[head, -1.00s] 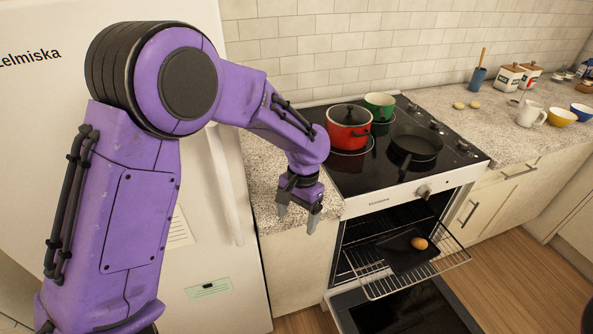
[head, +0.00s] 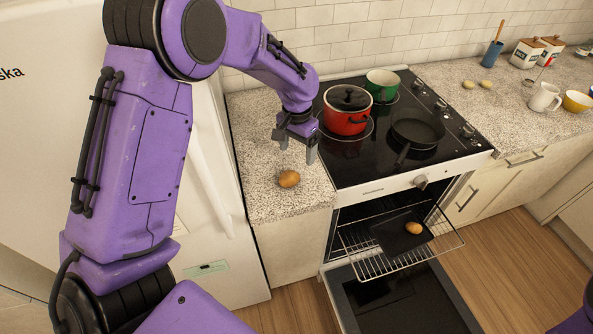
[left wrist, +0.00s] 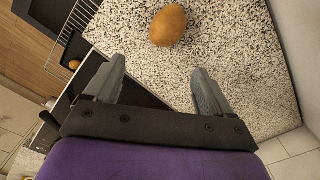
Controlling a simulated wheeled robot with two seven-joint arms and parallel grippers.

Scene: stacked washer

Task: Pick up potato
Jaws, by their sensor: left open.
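A brown potato (head: 289,179) lies on the speckled counter left of the stove. It also shows in the left wrist view (left wrist: 168,25), beyond the fingertips and apart from them. My left gripper (head: 297,156) is open and empty above the counter, just behind the potato in the head view. Its two fingers also show in the left wrist view (left wrist: 157,82), with a wide gap between them. Another potato (head: 413,228) lies on a dark tray on the pulled-out oven rack. My right gripper is out of view.
A red pot (head: 347,112), a green pot (head: 382,84) and a black pan (head: 417,133) stand on the stove. The oven door (head: 405,303) is open, with the wire rack (head: 373,262) out. The fridge (head: 195,135) borders the counter on the left.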

